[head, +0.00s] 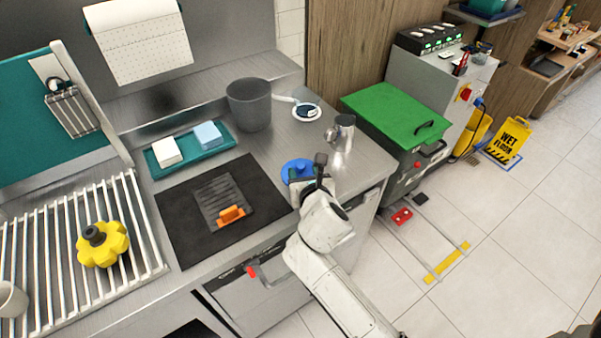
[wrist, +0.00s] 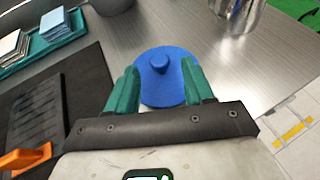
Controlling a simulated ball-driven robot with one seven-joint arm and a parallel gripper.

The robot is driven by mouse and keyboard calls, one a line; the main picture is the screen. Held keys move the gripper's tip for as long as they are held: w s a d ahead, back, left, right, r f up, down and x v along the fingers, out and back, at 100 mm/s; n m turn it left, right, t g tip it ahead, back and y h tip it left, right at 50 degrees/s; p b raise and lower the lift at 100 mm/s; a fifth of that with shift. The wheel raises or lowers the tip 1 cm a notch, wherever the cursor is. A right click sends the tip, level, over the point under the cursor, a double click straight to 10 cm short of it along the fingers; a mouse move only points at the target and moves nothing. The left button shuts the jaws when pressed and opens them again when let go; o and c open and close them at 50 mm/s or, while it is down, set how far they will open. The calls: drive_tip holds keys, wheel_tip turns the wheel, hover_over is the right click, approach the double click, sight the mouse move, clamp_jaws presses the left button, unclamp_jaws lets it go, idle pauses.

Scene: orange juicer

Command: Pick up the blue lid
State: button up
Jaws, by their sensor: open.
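The blue lid (wrist: 162,88) is a round disc with a small knob in its middle. It lies flat on the steel counter to the right of the black mat. In the head view, the blue lid (head: 292,169) is partly hidden behind my gripper (head: 306,176). In the wrist view, my gripper (wrist: 160,92) is open, with one green finger at each side of the lid's near part. I cannot tell whether the fingers touch the lid.
A metal pitcher (head: 342,134) stands behind and right of the lid. A grey bin (head: 250,104) and a teal tray (head: 208,151) with two blocks stand at the back. The black mat (head: 180,222) holds an orange-handled scraper (head: 232,213). The counter's edge is close on the right.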

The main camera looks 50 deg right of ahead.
sight(301, 167)
drive_tip(key=x, duration=0.5)
drive_tip(key=shift+r, duration=0.1)
drive_tip(key=shift+a, duration=0.1)
drive_tip(key=shift+c, duration=0.3)
clamp_jaws()
